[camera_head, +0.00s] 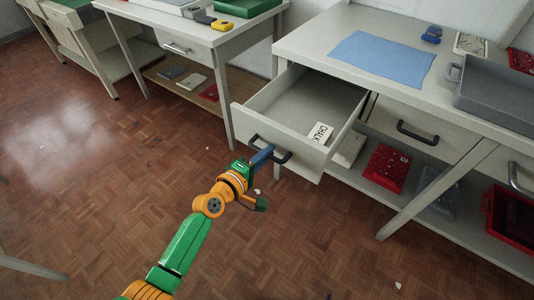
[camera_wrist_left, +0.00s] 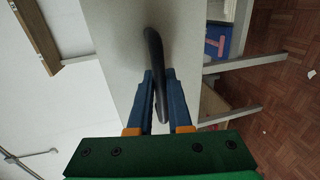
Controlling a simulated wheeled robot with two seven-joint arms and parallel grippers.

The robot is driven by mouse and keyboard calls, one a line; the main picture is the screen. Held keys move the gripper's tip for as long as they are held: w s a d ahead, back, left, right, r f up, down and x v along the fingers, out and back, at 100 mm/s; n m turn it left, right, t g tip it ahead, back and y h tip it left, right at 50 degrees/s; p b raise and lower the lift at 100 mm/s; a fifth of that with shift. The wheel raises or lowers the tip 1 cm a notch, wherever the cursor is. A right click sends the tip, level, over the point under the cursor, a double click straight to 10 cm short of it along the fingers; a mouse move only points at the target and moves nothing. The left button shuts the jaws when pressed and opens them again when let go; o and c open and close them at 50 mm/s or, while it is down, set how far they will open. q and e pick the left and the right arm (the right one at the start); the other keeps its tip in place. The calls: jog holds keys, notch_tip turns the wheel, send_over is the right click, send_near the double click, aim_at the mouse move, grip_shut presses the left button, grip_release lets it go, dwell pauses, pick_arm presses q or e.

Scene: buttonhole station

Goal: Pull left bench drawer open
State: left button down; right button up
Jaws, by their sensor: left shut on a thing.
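The left bench drawer (camera_head: 283,128) is pulled out from the bench, with its inside showing and a white box marked "CHALK" (camera_head: 320,132) lying in it near the front. Its dark bar handle (camera_head: 271,151) is on the front panel. My left gripper (camera_head: 261,157) is at the handle, with its blue fingers shut on it. In the left wrist view the fingers (camera_wrist_left: 160,95) close around the dark handle (camera_wrist_left: 154,62), and the pale drawer front (camera_wrist_left: 125,45) lies behind. My right gripper is not in view.
The bench top (camera_head: 310,40) holds a blue mat (camera_head: 383,58) and a grey tray (camera_head: 500,90). A shut drawer (camera_head: 425,128) is to the right. Red packets (camera_head: 387,167) and a red crate (camera_head: 510,220) are on the lower shelf. Open wooden floor (camera_head: 100,150) lies left.

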pick_arm(q)
jog(key=shift+s+a+r, duration=0.15)
jog(key=shift+a+r, duration=0.05)
jog(key=shift+a, duration=0.1)
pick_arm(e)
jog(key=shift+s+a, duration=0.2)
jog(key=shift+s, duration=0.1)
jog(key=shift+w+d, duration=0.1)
pick_arm(q)
jog(key=c, duration=0.8)
grip_release()
jog(key=shift+f, duration=0.1)
jog(key=shift+c, duration=0.2)
jog(key=shift+a, duration=0.1)
jog(key=p+v, duration=0.1)
jog(key=v, duration=0.6)
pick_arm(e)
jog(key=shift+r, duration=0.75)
